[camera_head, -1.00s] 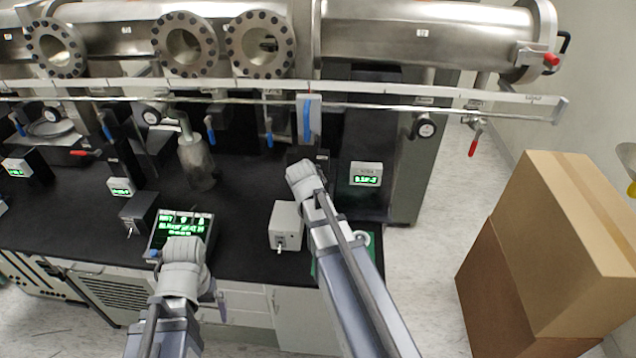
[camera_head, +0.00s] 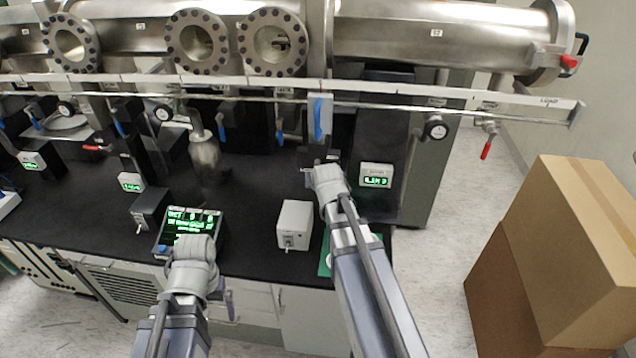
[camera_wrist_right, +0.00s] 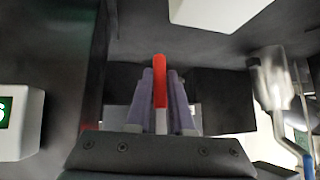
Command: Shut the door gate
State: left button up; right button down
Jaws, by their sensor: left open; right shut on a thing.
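My right gripper (camera_wrist_right: 160,95) is shut on a red handle (camera_wrist_right: 159,78), which stands upright between its two purple fingers in the right wrist view. In the head view my right arm reaches to the back of the black bench, below a blue-handled valve (camera_head: 320,120); its wrist hides the red handle there. My left gripper (camera_head: 226,298) is open and low at the bench's front edge, partly hidden by its own wrist; I see nothing held in it. I cannot tell which part is the door gate or its position.
A steel chamber tube (camera_head: 420,40) with round ports runs along the back. A long rail (camera_head: 400,92) crosses in front of it. A grey switch box (camera_head: 295,225) and a lit controller (camera_head: 190,222) sit on the bench. Stacked cardboard boxes (camera_head: 570,225) stand right; floor between is free.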

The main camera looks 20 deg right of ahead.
jog(key=shift+w+a, duration=0.2)
jog(key=shift+a, duration=0.05)
jog(key=c, duration=1.2)
grip_release()
jog(key=shift+c, duration=0.2)
jog(key=o, duration=0.4)
jog(key=shift+w+a, duration=0.1)
jog(key=shift+a, duration=0.1)
jog(key=shift+d, duration=0.1)
jog(key=shift+r, duration=0.15)
jog(key=p+v, duration=0.5)
jog(key=v, duration=0.2)
jog(key=shift+s, duration=0.4)
